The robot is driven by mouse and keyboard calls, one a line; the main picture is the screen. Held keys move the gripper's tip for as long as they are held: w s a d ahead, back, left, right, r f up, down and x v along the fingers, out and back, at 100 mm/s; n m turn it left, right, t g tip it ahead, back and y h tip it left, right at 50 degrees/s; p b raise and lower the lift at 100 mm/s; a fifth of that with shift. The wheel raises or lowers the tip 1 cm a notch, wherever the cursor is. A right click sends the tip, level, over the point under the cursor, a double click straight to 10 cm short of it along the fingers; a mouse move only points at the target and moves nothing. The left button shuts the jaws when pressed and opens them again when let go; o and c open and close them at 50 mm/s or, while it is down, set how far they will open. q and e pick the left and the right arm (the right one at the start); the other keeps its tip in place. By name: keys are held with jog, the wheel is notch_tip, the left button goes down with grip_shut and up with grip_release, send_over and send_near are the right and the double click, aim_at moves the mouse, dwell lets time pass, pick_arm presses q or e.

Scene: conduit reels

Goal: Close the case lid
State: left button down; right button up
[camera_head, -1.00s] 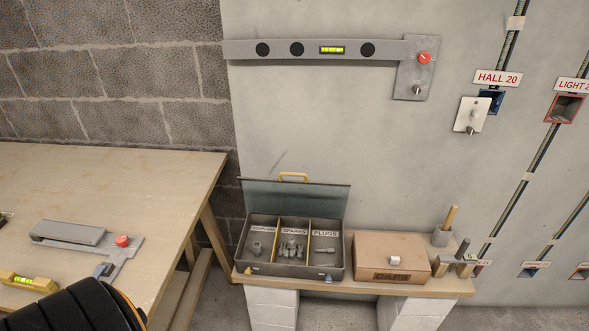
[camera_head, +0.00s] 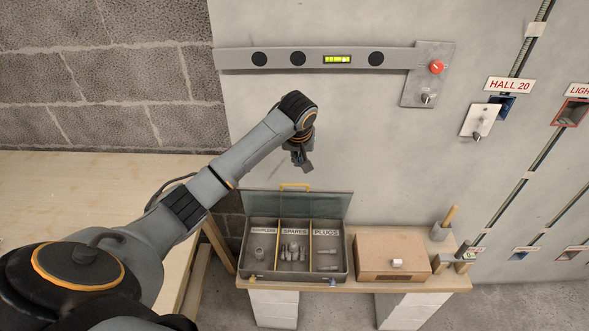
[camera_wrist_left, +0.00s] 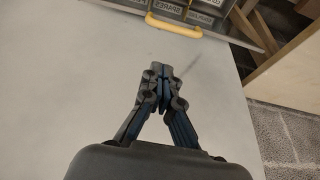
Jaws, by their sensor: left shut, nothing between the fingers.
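The grey case (camera_head: 347,262) stands open on a low bench, its lid (camera_head: 325,205) raised behind the tray with a yellow handle (camera_head: 294,186) on its top edge. Its compartments are labelled for couplers, spares and plugs, with small fittings in each. My left gripper (camera_head: 303,162) is shut and empty, above and behind the lid in the picture. In the left wrist view my shut gripper (camera_wrist_left: 160,72) points towards the yellow handle (camera_wrist_left: 173,26) and case, with a clear gap. My right gripper is not in view.
A tan box (camera_head: 380,253) with a small white cylinder (camera_head: 397,263) on it sits right of the case. A cup with a wooden handle (camera_head: 441,231) stands further right. A workbench (camera_head: 60,185) is at left.

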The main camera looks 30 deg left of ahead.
pick_arm(q)
jog(key=shift+n, duration=0.3)
jog(key=f+p, duration=0.1)
jog(key=f, duration=0.1)
jog(key=f+p, duration=0.1)
jog(key=f, duration=0.1)
jog(key=f+p, duration=0.1)
jog(key=f, duration=0.2)
jog(key=shift+a+f+p, duration=0.1)
jog(key=shift+a+p, duration=0.2)
jog(key=shift+a, duration=0.05)
jog(key=shift+w+f, duration=0.1)
jog(key=shift+f, duration=0.1)
